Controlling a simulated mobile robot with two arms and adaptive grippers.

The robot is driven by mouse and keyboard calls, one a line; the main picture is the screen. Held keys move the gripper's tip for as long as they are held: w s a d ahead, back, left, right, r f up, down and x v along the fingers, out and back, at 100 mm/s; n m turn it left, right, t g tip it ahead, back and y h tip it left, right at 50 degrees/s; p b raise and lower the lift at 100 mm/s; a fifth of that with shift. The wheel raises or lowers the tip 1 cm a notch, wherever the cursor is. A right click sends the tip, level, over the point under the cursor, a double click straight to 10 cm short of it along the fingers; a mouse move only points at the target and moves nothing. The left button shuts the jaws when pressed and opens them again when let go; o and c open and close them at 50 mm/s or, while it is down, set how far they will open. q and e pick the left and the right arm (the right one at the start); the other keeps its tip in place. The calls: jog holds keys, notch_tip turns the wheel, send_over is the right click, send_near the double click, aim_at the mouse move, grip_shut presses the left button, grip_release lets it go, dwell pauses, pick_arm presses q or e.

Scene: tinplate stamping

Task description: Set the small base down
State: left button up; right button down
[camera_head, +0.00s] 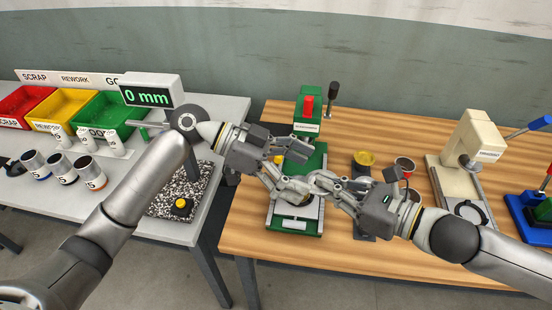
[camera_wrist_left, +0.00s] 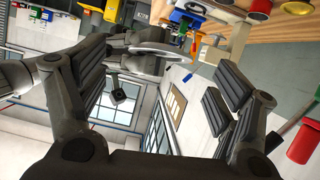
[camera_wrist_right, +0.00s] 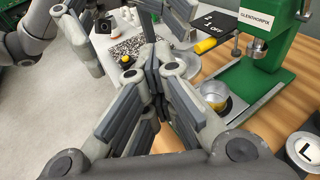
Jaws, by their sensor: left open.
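The green press (camera_head: 311,128) stands on the wooden table (camera_head: 400,270). On the grey table are a 0 mm display (camera_head: 147,97), bins and labelled cups (camera_head: 60,167).

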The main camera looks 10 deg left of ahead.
pick_arm(q)
jog(key=shift+x, duration=1.35)
